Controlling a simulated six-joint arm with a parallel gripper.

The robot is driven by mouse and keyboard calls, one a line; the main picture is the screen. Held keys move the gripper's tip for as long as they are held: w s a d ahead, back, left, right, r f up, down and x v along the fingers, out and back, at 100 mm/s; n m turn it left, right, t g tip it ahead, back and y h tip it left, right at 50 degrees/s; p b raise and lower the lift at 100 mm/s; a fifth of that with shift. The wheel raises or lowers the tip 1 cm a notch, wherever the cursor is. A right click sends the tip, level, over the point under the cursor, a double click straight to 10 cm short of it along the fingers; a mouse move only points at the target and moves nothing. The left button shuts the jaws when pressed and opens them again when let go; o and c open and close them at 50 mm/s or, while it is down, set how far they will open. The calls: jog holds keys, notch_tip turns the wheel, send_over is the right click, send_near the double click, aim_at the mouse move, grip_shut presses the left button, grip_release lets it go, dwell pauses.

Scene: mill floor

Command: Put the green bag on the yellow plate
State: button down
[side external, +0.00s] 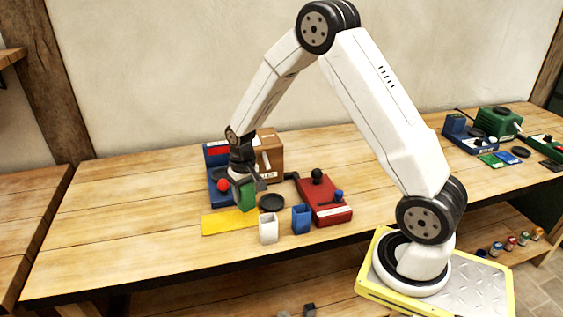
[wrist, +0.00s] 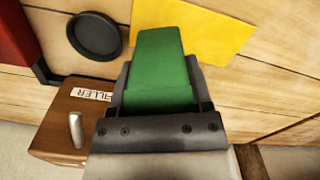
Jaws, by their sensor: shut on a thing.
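The green bag (side external: 247,196) is held in my gripper (side external: 246,184), which is shut on it. In the wrist view the bag (wrist: 160,75) sits between the two dark fingers of my gripper (wrist: 160,95). The yellow plate (side external: 229,222) is a flat sheet lying on the wooden table, in front of the bag in the side view. It also shows at the top of the wrist view (wrist: 215,25), partly hidden behind the bag. The bag is beside or over the plate's far edge; I cannot tell its exact height.
A brown box labelled FILLER (wrist: 75,120) and a blue machine (side external: 217,186) stand behind. The table's left part is clear.

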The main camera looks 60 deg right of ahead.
aim_at(245, 201)
jog(key=shift+w+f, duration=0.1)
jog(key=shift+w+f, duration=0.25)
jog(key=shift+f, duration=1.6)
jog(key=shift+f, duration=0.1)
grip_release()
jog(key=shift+r, duration=6.15)
jog(key=shift+s, duration=0.1)
